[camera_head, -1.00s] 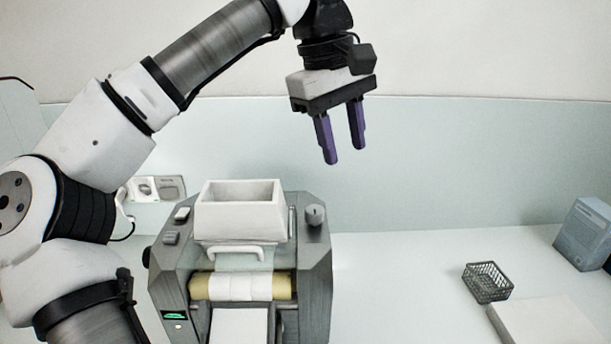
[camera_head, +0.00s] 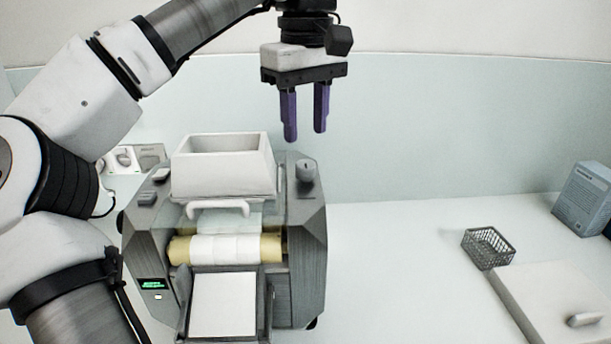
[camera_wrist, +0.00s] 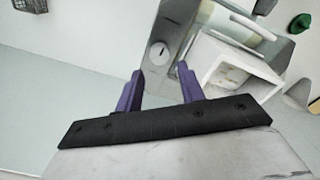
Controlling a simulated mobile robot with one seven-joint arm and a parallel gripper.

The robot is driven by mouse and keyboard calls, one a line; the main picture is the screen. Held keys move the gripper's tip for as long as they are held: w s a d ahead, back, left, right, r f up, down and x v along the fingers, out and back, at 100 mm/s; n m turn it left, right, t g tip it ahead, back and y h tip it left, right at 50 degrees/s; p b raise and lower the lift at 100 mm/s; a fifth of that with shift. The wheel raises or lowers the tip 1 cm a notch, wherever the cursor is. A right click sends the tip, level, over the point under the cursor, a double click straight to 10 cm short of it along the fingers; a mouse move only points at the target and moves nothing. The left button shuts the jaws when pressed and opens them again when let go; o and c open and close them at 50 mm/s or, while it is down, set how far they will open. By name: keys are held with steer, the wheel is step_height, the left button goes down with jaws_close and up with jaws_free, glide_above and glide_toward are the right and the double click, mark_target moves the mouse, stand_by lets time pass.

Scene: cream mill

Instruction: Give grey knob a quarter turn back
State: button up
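The grey knob (camera_head: 306,170) sits on the top right of the grey mill (camera_head: 306,235), right of the white hopper (camera_head: 222,180). In the wrist view the knob (camera_wrist: 159,50) shows from above as a round cap with a dark mark, lying beyond and between my fingertips. My gripper (camera_head: 307,136) points down above the knob and apart from it. Its two purple fingers are spread with nothing between them; they also show in the wrist view (camera_wrist: 160,72).
A small dark wire basket (camera_head: 487,247) stands on the white counter at right. A white lidded box (camera_head: 560,300) is in front of it and a blue-grey carton (camera_head: 583,200) behind. A wall socket (camera_head: 133,158) is behind the mill at left. Counter between mill and basket is clear.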

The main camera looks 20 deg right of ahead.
mark_target(306, 163)
step_height(306, 163, down, 4)
steer(key=b, duration=0.3)
steer(key=shift+f, duration=1.15)
steer(key=shift+c, duration=0.2)
steer(key=c, duration=0.7)
steer(key=shift+o, duration=0.2)
